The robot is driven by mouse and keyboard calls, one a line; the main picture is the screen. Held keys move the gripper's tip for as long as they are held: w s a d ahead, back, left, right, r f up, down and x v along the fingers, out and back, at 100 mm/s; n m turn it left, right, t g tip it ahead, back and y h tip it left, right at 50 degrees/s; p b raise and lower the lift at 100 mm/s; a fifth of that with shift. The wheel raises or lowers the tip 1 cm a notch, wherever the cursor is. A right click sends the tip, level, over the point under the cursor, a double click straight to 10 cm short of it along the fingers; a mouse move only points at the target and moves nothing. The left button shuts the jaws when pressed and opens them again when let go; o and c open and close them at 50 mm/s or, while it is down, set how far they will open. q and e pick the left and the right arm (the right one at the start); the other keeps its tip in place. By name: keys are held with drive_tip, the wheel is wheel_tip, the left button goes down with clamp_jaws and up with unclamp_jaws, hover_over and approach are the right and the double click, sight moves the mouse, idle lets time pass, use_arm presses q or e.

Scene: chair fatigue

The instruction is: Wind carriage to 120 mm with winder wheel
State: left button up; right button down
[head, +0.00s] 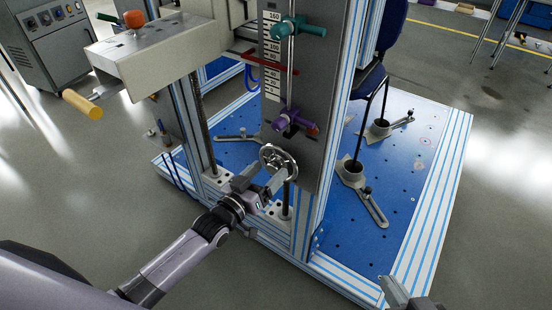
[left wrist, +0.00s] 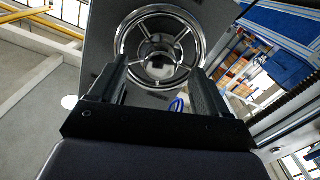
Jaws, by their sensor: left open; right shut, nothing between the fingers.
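The chrome spoked winder wheel (head: 278,158) is on the lower front of the grey upright panel. My left gripper (head: 276,182) is at the wheel's lower side. In the left wrist view its open fingers (left wrist: 160,90) point at the wheel (left wrist: 160,62), one finger to each side of the hub; I cannot tell whether they touch it. The beige carriage arm (head: 160,55) reaches left from the upright. A red pointer (head: 264,62) lies across the white scale (head: 271,40), whose top mark reads 160; the smaller marks are hard to read. My right gripper (head: 408,295) is shut and empty, at the lower right.
A teal clamp (head: 298,28) and a purple clamp (head: 291,121) sit on the rod beside the scale. A yellow-handled lever (head: 82,104) sticks out at left. A blue perforated base plate (head: 395,190) bears a chair's legs in cups. Open floor lies at lower right.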

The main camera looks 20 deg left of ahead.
use_arm(q)
drive_tip(key=shift+v, duration=0.85)
drive_tip(key=shift+s+a+f, duration=0.1)
drive_tip(key=shift+s+a, duration=0.05)
drive_tip(key=shift+a, duration=0.05)
use_arm(e)
drive_tip(key=shift+s+a+r, duration=0.1)
drive_tip(key=shift+s+r, duration=0.05)
drive_tip(key=shift+r, duration=0.35)
use_arm(q)
drive_tip(key=n, duration=0.2)
drive_tip(key=shift+n, duration=0.3)
drive_tip(key=n, duration=0.5)
drive_tip(key=shift+a+f+n, duration=0.1)
drive_tip(key=shift+f+n, duration=0.05)
drive_tip(key=shift+n, duration=0.25)
use_arm(e)
drive_tip(key=shift+f, duration=0.3)
